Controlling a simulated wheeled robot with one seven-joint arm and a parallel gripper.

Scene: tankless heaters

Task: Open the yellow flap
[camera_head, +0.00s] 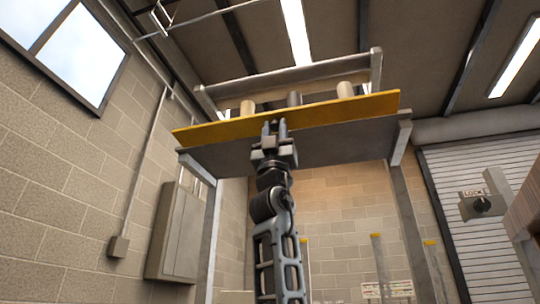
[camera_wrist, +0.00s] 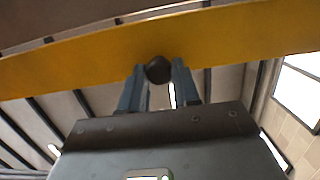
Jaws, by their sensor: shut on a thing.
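The yellow flap (camera_head: 225,130) is a long strip along the front edge of a raised grey shelf (camera_head: 330,141). In the wrist view the yellow flap (camera_wrist: 80,58) runs across the upper part of the picture. A dark round knob (camera_wrist: 158,69) stands out from it. My gripper (camera_head: 274,127) reaches up to the flap near its middle. In the wrist view my gripper (camera_wrist: 158,78) has its two blue-grey fingers on either side of the knob, shut on it. The knob is hidden in the head view.
Several cylinders (camera_head: 345,89) stand behind the flap, below a grey beam (camera_head: 290,76). Posts (camera_head: 407,215) hold up the shelf on both sides. A grey wall cabinet (camera_head: 175,232) is at left. A box marked LOCK (camera_head: 482,206) is at right.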

